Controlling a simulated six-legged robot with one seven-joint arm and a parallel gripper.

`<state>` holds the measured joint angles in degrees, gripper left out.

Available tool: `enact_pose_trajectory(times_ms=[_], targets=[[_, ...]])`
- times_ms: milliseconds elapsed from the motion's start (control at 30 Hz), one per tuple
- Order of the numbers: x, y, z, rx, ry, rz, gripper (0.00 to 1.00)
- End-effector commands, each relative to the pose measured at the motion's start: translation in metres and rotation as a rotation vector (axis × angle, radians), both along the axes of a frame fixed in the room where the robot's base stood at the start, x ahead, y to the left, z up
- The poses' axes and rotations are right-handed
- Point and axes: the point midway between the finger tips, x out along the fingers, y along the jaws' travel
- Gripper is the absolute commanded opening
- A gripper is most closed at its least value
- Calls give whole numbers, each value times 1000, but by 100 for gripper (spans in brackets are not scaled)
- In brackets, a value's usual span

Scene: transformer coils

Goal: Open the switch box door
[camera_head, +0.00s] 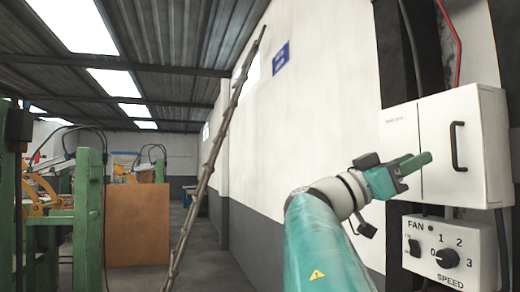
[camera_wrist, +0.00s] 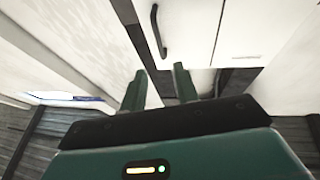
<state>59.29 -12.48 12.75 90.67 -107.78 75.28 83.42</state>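The switch box (camera_head: 400,148) is a white box on the wall at the right of the head view. Its door (camera_head: 450,153) looks closed and has a black bar handle (camera_head: 457,147) set upright on it. The handle also shows in the wrist view (camera_wrist: 158,31), at the top, beyond the fingers. My gripper (camera_head: 418,160) is in front of the box, to the left of the handle and apart from it. In the wrist view, my gripper's two green fingers (camera_wrist: 160,84) stand apart with nothing between them.
A fan speed panel (camera_head: 450,252) with a knob and a switch is just below the box. A red cable (camera_head: 452,40) runs above it. A wooden ladder (camera_head: 213,155) leans on the wall. Green frames (camera_head: 88,210) and a brown board (camera_head: 138,224) stand at left. The aisle floor is clear.

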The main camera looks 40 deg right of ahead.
Motion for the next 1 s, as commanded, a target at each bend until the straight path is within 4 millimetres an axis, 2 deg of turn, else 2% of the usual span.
enact_pose_trajectory(times_ms=[300,500,867,900,1000], targets=[[-33,-48,24,2,0,1,31],[-47,-71,35,3,2,2,31],[-50,-78,38,2,2,6,31],[-50,-78,38,2,2,6,29],[-50,-78,38,2,2,6,9]])
